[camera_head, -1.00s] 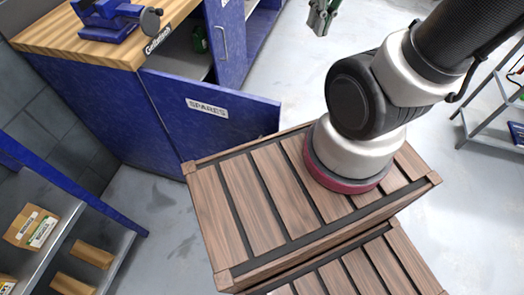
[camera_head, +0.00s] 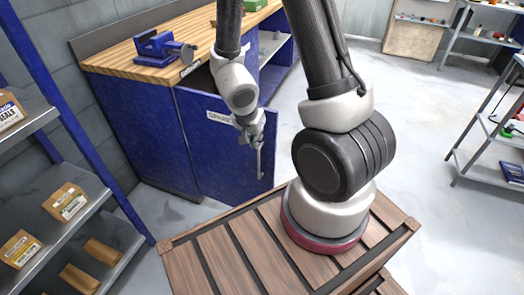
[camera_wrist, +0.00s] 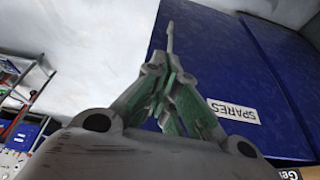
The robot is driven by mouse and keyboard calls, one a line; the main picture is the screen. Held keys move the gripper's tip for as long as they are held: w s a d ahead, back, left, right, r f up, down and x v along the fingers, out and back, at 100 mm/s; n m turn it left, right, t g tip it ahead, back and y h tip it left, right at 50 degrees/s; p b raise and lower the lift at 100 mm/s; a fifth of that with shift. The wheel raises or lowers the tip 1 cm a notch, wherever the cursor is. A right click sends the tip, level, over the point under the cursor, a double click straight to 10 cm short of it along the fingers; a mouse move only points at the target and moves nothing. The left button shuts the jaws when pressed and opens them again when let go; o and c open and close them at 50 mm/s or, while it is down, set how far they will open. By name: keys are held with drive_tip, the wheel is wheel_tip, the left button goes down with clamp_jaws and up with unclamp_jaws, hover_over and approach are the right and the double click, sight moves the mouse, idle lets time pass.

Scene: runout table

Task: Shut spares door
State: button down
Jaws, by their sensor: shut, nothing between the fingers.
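The blue spares door (camera_head: 232,155) stands open, swung out from the blue workbench cabinet (camera_head: 140,135). Its white SPARES label (camera_head: 220,117) is partly covered by my arm in the head view. The door also shows in the wrist view (camera_wrist: 265,75), with its label at the lower middle right. My gripper (camera_head: 259,172) is shut and empty, pointing down in front of the door's outer face near its free edge. In the wrist view the fingers (camera_wrist: 170,40) are together and overlap the door's edge. I cannot tell whether they touch it.
A blue vise (camera_head: 163,47) sits on the wooden bench top (camera_head: 110,58). A shelf with boxes (camera_head: 70,205) stands at the left. A slatted wooden surface (camera_head: 215,262) lies below my arm. Grey floor (camera_head: 345,75) is free to the right of the door.

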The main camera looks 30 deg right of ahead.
sight(266, 144)
drive_tip(key=shift+w+d+f, duration=0.75)
drive_tip(key=shift+d+f, duration=0.35)
drive_tip(key=shift+f, duration=0.45)
drive_tip(key=shift+w+d+f, duration=0.75)
drive_tip(key=shift+d+f, duration=0.35)
drive_tip(key=shift+f, duration=0.4)
drive_tip(key=shift+w+d+f, duration=0.75)
drive_tip(key=shift+d+f, duration=0.35)
drive_tip(key=shift+f, duration=0.45)
